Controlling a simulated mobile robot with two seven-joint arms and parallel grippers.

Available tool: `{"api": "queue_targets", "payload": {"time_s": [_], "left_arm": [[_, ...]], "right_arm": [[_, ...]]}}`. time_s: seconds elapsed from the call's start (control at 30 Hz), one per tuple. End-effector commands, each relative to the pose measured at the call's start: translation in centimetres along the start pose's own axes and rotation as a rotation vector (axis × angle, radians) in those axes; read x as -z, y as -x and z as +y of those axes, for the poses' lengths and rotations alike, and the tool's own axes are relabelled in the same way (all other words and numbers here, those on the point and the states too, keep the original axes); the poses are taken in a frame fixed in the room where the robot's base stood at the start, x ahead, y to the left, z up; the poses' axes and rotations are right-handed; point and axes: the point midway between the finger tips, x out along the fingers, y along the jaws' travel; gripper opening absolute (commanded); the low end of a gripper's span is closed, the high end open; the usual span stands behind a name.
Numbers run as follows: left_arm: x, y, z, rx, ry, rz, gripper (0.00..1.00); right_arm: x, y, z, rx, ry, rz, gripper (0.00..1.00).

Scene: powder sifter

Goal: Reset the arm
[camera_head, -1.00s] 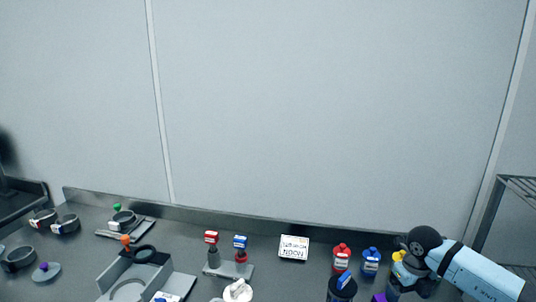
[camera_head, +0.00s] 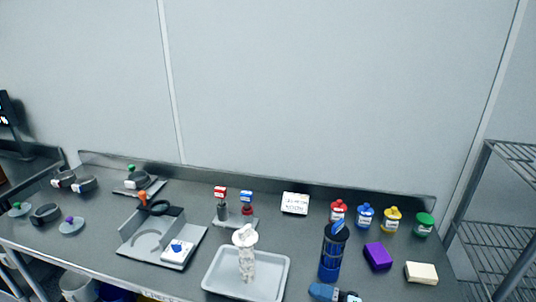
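Neither of my grippers can be made out in the head view, and no arm of mine is over the table. In the middle front, a white figure-like object with a wide top (camera_head: 246,255) stands in a pale grey tray (camera_head: 214,278). A dark blue bottle (camera_head: 330,254) stands upright to the right of the tray. A blue and dark object (camera_head: 334,293) is partly cut off at the bottom edge; I cannot tell what it is.
Red (camera_head: 338,211), blue (camera_head: 365,216), yellow (camera_head: 391,220) and green-capped (camera_head: 424,224) jars stand at the back right. A purple block (camera_head: 378,256) and a cream block (camera_head: 421,272) lie before them. A grey stand (camera_head: 150,242) and sieve rings (camera_head: 46,213) are left. A wire rack (camera_head: 500,235) stands right.

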Motion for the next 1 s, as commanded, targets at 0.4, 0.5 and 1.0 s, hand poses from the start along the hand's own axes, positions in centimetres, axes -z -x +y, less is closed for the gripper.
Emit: {"api": "queue_targets", "payload": {"time_s": [0.4,0.5,1.0], "left_arm": [[0.9,0.8,0.0,0.003,0.002,-0.003,0.94],[1.1,0.9,0.0,0.003,0.002,-0.003,0.94],[1.1,0.9,0.0,0.004,0.002,-0.003,0.94]], "right_arm": [[3.2,12.4,-11.2,-0.421,-1.094,-0.938,0.89],[5.4,14.6,-14.2,-0.408,-1.27,-1.059,0.89],[7.3,16.0,-16.3,-0.386,-1.401,-1.138,0.89]]}}
